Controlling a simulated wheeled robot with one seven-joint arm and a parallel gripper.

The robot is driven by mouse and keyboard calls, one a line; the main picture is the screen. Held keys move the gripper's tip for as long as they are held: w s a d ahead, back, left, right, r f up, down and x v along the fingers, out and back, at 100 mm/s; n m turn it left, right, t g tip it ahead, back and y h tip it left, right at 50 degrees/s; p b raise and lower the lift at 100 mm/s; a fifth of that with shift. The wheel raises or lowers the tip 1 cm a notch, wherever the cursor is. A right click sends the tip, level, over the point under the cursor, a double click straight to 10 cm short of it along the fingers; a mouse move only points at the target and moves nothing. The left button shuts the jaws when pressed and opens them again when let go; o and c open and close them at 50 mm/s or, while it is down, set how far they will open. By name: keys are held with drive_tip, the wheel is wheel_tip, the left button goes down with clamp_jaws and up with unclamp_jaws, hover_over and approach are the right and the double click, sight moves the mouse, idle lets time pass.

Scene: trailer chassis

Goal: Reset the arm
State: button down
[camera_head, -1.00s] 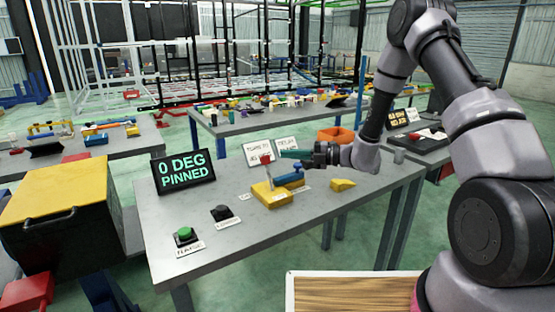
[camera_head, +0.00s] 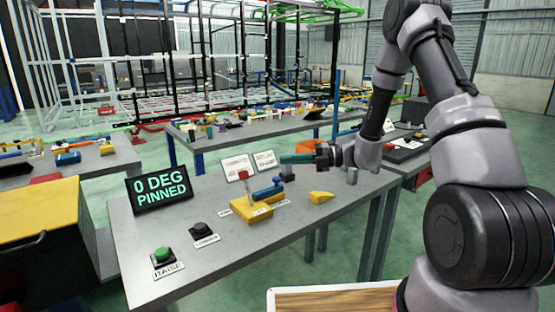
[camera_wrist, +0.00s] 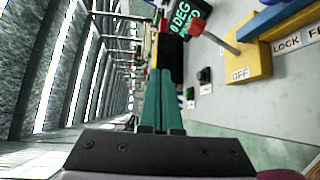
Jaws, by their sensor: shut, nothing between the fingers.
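My arm reaches in from the right over a grey table (camera_head: 290,235). My gripper (camera_head: 284,158) points left above the table's back edge, with green fingers together and nothing between them. In the wrist view the gripper (camera_wrist: 158,85) shows its two green fingers side by side, shut. A yellow block (camera_head: 245,212) with a red-knobbed lever and a blue part stands on the table, nearer than my gripper and apart from it. In the wrist view the yellow block (camera_wrist: 248,55) shows OFF and LOCK labels at the upper right.
A black sign (camera_head: 160,188) reads "0 DEG PINNED". A green RAISE button (camera_head: 163,255) and a black button (camera_head: 200,230) sit at the table's front left. A yellow wedge (camera_head: 321,197) lies at the right. Two white cards (camera_head: 238,167) stand at the back.

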drive_tip(key=s+d+r+n+g+h, duration=0.35)
drive_tip(key=s+r+n+h, duration=0.25)
drive_tip(key=s+r+n, duration=0.85)
drive_tip(key=s+d+r+n+t+h, duration=0.4)
drive_tip(key=d+n, duration=0.3)
drive_tip(key=n, duration=0.2)
drive_tip(key=s+d+r+n+t+h, duration=0.4)
drive_tip(key=s+d+n, duration=0.2)
drive_tip(key=n, duration=0.3)
drive_tip(key=shift+s+d+r+t+h, duration=0.2)
drive_tip(key=shift+d+r+t+h, duration=0.1)
drive_tip(key=shift+d+r+t, duration=0.1)
